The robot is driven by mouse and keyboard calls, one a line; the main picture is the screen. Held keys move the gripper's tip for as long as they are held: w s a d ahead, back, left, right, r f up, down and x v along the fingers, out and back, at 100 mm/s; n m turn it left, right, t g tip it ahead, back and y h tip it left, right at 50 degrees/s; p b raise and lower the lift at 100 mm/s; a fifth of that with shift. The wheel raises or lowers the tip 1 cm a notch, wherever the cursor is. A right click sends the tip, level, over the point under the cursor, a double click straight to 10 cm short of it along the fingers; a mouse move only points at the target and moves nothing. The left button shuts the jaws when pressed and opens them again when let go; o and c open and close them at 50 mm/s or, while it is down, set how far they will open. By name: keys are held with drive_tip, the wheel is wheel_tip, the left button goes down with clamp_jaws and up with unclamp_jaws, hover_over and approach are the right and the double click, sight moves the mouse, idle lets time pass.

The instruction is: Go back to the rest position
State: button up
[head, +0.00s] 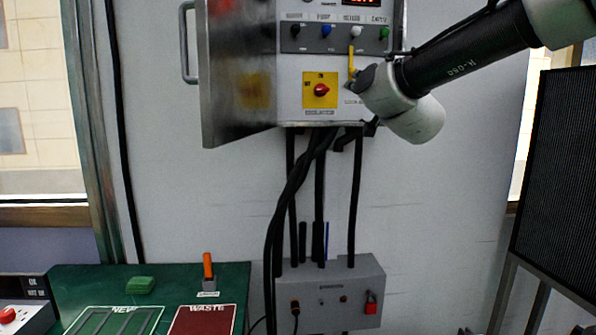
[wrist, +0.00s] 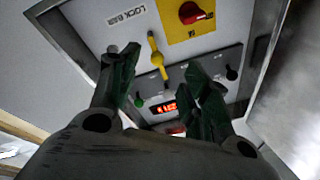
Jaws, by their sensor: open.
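My arm reaches in from the upper right in the head view to the front of the open control cabinet (head: 270,112). My gripper (head: 357,82) is beside the yellow lock bar (head: 351,60). In the wrist view, my gripper (wrist: 165,62) is open, its two dark green fingers apart. The yellow lock bar (wrist: 157,58) shows between the fingers, upright and in front of the panel. Whether a finger touches it, I cannot tell. Nothing is visibly held.
The red isolator knob (head: 321,90) is left of my gripper. The cabinet door (head: 232,75) stands open at left. Black cables hang to a grey box (head: 335,290). A green bench (head: 70,285) is at lower left, a dark mesh panel (head: 560,185) at right.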

drive_tip(key=s+a+f+n+g+y, duration=0.2)
drive_tip(key=a+f+n+g, duration=0.15)
drive_tip(key=f, duration=0.45)
drive_tip(key=s+a+f+n+g+y, duration=0.2)
drive_tip(key=f+n+g, duration=0.15)
drive_tip(key=f, duration=0.35)
drive_tip(key=s+d+f+n+g+h, duration=0.1)
drive_tip(key=s+d+f+g, duration=0.45)
drive_tip(key=s+f, duration=0.35)
drive_tip(key=s+d+f+g+h, duration=0.2)
drive_tip(key=s+d, duration=0.4)
drive_tip(key=s, duration=0.3)
drive_tip(key=s+d+f+m+g+h, duration=0.1)
drive_tip(key=s+d+f+g, duration=0.1)
drive_tip(key=s+d, duration=0.5)
drive_tip(key=shift+s+h, duration=0.4)
drive_tip(key=shift+s, duration=0.85)
